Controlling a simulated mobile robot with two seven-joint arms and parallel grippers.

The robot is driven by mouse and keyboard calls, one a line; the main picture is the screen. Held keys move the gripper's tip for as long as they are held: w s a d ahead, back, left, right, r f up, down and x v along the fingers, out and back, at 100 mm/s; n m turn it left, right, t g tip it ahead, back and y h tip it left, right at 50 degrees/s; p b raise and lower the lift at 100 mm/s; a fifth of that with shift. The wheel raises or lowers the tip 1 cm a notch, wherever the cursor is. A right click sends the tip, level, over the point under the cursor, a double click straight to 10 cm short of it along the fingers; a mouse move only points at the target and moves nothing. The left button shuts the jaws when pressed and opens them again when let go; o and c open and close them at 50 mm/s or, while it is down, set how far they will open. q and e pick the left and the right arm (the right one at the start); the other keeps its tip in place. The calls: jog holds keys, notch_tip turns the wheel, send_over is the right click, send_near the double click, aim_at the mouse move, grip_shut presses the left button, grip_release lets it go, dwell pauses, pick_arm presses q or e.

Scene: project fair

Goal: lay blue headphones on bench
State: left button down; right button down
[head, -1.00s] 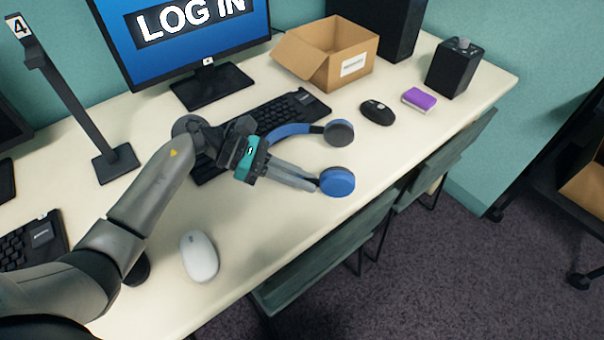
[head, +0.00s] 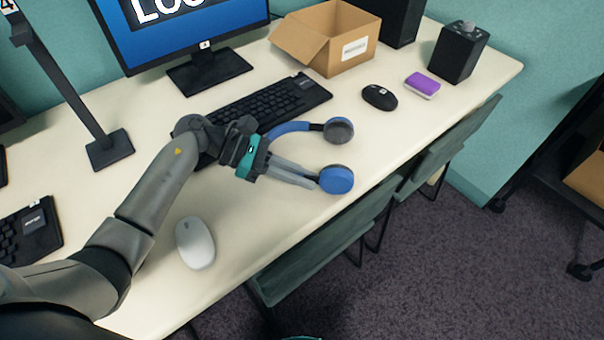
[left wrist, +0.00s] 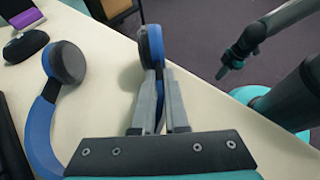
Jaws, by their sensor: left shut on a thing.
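The blue headphones (head: 336,180) have a blue band and dark-padded ear cups, and are at the cream bench (head: 372,145) in front of the keyboard. My left gripper (head: 308,182) is shut on the headphones near the front ear cup. In the left wrist view the fingers (left wrist: 160,85) pinch the band behind one cup, while the other cup (left wrist: 65,62) is free at the left. I cannot tell whether the cups touch the bench top. My right gripper (left wrist: 228,64) appears at the right in the left wrist view, beyond the bench edge; its jaws are unclear.
A black keyboard (head: 262,110), a black mouse (head: 379,97), a purple-and-white block (head: 423,84), a black speaker (head: 459,52) and an open cardboard box (head: 330,45) stand behind. A white mouse (head: 195,243) lies nearer me. Chairs (head: 310,260) stand along the front edge.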

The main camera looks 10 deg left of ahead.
pick_arm(q)
jog(key=shift+f+b, duration=0.25)
jog(key=shift+b, duration=0.25)
dwell(0.4)
jog(key=c, duration=0.9)
grip_release()
jog(key=shift+o, duration=0.2)
